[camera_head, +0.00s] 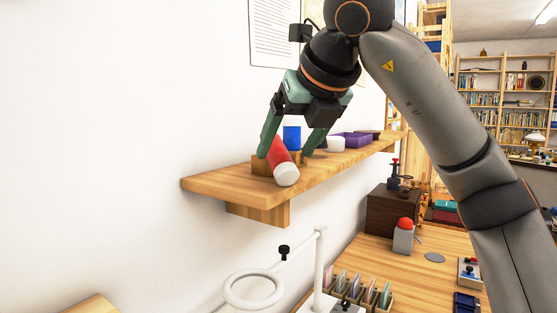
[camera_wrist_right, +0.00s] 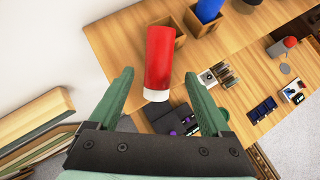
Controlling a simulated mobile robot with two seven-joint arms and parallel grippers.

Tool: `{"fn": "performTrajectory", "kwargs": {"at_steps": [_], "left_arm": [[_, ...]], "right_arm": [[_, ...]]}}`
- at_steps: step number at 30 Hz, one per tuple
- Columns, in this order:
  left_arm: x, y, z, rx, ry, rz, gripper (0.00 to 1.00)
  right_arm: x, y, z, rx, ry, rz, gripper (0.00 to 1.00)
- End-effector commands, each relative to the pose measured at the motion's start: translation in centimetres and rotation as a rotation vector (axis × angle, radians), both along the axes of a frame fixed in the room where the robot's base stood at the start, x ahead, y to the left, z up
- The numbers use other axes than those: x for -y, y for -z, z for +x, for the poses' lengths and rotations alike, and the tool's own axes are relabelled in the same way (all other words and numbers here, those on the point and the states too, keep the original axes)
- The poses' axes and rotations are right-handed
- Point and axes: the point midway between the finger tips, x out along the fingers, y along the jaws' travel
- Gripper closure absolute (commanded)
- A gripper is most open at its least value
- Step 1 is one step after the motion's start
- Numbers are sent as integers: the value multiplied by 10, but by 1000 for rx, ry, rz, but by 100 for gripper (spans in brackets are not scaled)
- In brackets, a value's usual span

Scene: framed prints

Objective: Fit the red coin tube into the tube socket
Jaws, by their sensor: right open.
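The red coin tube (camera_head: 279,153) with a white end is tilted on the wall shelf, its white end low and toward me. In the right wrist view the red tube (camera_wrist_right: 158,58) lies between my fingers, white end nearest. A wooden socket block (camera_head: 259,165) is beside it; it also shows in the wrist view (camera_wrist_right: 180,40). I cannot tell whether the tube's far end touches or enters the block. My right gripper (camera_head: 285,152) is open, its fingers on either side of the tube. A blue tube (camera_head: 292,137) stands upright behind, in another wooden block. My left gripper is out of view.
The wooden shelf (camera_head: 215,184) is fixed to a white wall. A white cup-like thing (camera_head: 336,144) and a purple tray (camera_head: 357,139) stand farther along it. Below are a workbench (camera_head: 425,283), a red-topped device (camera_head: 404,235) and a white ring stand (camera_head: 254,289).

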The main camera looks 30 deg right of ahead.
Motion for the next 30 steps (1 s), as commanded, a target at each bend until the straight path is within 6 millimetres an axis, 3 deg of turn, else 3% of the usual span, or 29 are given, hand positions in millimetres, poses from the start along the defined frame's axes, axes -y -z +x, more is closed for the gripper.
{"fn": "performTrajectory", "kwargs": {"at_steps": [9,17,30], "left_arm": [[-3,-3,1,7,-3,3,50],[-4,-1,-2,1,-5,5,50],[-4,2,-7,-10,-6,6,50]], "right_arm": [[4,29,32,-2,2,0,18],[4,31,34,0,1,0,18],[4,31,34,0,1,-1,66]]}}
